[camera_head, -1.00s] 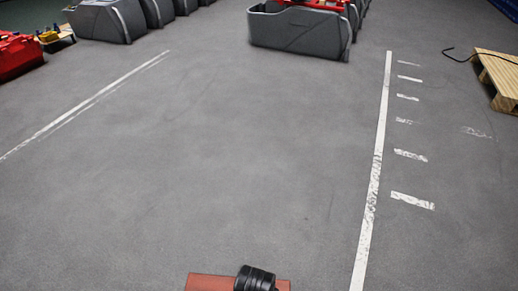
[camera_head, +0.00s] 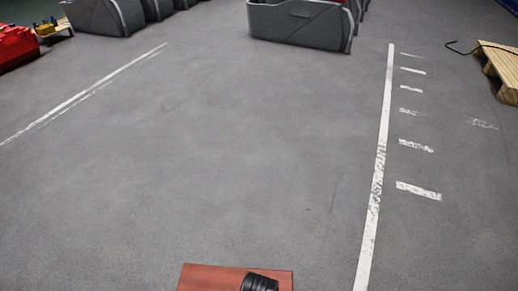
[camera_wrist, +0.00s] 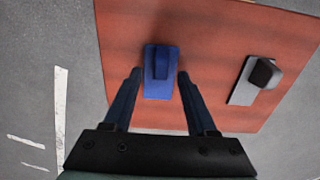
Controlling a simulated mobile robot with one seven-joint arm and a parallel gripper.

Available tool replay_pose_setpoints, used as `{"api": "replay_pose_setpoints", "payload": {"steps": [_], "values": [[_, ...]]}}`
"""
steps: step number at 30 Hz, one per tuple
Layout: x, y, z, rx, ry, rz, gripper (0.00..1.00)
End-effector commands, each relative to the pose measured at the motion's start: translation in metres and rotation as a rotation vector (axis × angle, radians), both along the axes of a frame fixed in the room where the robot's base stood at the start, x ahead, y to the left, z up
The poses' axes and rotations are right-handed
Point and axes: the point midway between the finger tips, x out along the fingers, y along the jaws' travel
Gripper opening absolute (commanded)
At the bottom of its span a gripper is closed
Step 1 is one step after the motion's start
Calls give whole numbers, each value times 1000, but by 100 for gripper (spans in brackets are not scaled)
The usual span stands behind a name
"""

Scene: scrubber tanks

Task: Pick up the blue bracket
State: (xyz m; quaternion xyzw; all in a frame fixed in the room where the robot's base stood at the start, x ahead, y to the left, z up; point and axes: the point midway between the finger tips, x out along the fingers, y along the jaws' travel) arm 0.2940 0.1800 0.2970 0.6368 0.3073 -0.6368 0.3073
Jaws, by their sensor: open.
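The blue bracket (camera_wrist: 160,85) lies on a red-brown board in the wrist view, with a raised part along its middle. My gripper (camera_wrist: 158,76) is open, with one dark finger on each side of the bracket in the picture. The fingers appear apart from the bracket, and nothing is held. I cannot tell how high the fingertips are above the board. The bracket is not visible in the head view.
The red-brown board (camera_head: 205,279) shows at the bottom of the head view. A grey piece with a black knob (camera_wrist: 262,73) lies right of the bracket. Grey tanks (camera_head: 300,25) stand far off; a wooden pallet (camera_head: 498,68) is at the right. The floor between is clear.

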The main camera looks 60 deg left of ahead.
Motion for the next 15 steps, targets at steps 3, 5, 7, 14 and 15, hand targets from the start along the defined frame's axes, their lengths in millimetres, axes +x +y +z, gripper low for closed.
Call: {"api": "replay_pose_setpoints", "payload": {"steps": [3,5,7,14,15], "values": [[-1,0,-19,-1,1,1,57],[-1,0,-20,0,0,0,57],[-1,0,-20,0,0,0,57],[-1,0,-18,0,0,0,41],[-1,0,-18,0,0,0,34]]}}
